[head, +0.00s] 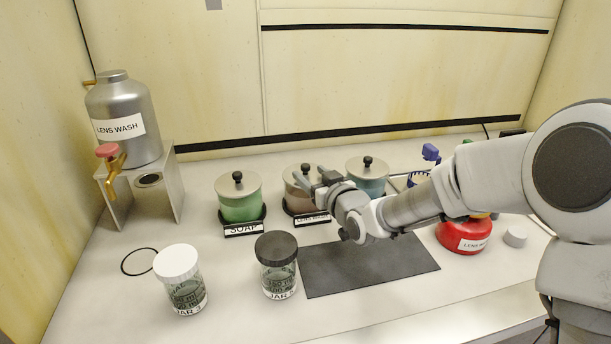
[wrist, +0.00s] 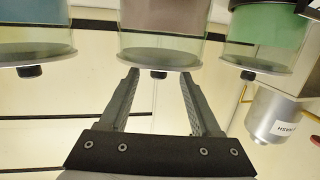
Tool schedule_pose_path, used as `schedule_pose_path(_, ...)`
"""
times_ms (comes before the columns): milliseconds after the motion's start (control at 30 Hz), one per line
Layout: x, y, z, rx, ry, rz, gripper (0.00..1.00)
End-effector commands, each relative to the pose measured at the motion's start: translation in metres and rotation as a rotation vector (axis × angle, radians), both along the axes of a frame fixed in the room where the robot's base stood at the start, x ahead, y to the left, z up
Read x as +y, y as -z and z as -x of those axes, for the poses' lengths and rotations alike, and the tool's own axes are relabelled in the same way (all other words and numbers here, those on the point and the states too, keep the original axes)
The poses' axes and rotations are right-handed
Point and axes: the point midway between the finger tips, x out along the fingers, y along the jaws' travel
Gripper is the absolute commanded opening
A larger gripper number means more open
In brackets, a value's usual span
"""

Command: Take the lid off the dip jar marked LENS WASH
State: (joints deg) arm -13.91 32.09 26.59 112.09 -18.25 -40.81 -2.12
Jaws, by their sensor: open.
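The dip jar marked LENS WASH (head: 296,202) is the middle of three lidded jars, with a brownish body and its label (head: 312,219) in front. The wrist view shows the jars upside down. My gripper (head: 311,180) is open and empty at lid height, in front of this jar and hiding part of it in the head view. In the wrist view, my open fingers (wrist: 159,78) point at the jar, one on each side of the knob in the picture. Contact is not visible.
The green SOAP jar (head: 240,205) and a blue jar (head: 370,188) flank it closely. A LENS WASH tank (head: 125,120) stands left. JAR 3 (head: 186,290) and a black-lidded jar (head: 278,278) stand in front, beside a dark mat (head: 360,268). A red bottle (head: 460,233) is right.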

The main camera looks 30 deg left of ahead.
Motion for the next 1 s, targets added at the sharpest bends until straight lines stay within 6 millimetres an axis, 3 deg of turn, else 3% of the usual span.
schedule_pose_path(300,0.028,0.004,-0.025,0.002,0.0,-0.001,0.64)
schedule_pose_path(600,0.03,0.004,-0.026,0.001,0.0,-0.001,0.62)
schedule_pose_path(933,0.03,0.003,-0.026,0.001,0.0,-0.001,0.03)
schedule_pose_path(1000,0.03,0.003,-0.026,0.001,0.0,-0.001,0.0)
